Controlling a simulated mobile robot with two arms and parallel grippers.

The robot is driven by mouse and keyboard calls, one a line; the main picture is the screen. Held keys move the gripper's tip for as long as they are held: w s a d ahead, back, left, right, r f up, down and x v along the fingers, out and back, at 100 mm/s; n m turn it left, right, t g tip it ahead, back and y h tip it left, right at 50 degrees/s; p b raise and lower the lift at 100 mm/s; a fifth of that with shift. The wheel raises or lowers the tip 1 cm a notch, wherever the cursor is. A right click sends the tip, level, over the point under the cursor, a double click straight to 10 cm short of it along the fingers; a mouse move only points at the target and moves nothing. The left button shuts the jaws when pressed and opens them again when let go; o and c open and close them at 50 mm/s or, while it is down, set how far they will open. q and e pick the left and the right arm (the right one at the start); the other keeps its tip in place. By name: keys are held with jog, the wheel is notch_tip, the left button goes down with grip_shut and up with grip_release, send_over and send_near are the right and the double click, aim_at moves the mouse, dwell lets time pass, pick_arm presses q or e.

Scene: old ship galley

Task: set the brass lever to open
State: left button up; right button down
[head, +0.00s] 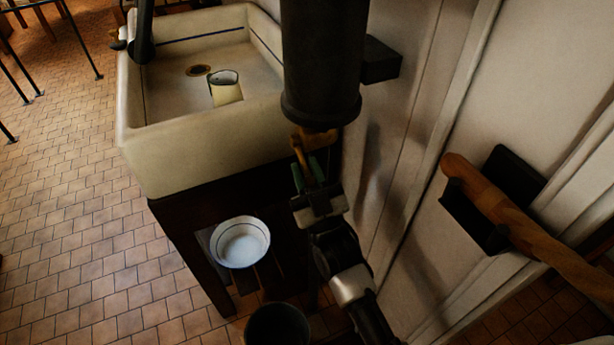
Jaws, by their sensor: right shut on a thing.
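The brass lever (316,138) sticks out just under the lower end of a large black cylinder (320,60), in the middle of the head view. My right gripper (310,168) reaches up from below and is shut on the lever. The fingers cover part of the lever, and its upper end is hidden by the cylinder, so I cannot tell its exact setting. No open or shut marking is visible. My left gripper is not in view.
A cream sink (190,143) with an enamel mug (226,92) stands left of the cylinder. A white bowl (240,243) sits on a low shelf, with a dark pot (278,326) below. A wooden rail (520,228) juts from the right wall.

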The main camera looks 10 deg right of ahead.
dwell(0.3)
jog(key=c, duration=1.1)
grip_release()
jog(key=shift+c, duration=0.2)
jog(key=shift+f, duration=0.1)
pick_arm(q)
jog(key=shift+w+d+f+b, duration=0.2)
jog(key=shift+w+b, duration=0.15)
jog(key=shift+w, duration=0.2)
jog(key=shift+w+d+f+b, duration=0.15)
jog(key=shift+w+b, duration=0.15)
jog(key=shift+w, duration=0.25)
pick_arm(e)
jog(key=v, duration=1)
jog(key=shift+s+f, duration=0.15)
jog(key=shift+s, duration=0.1)
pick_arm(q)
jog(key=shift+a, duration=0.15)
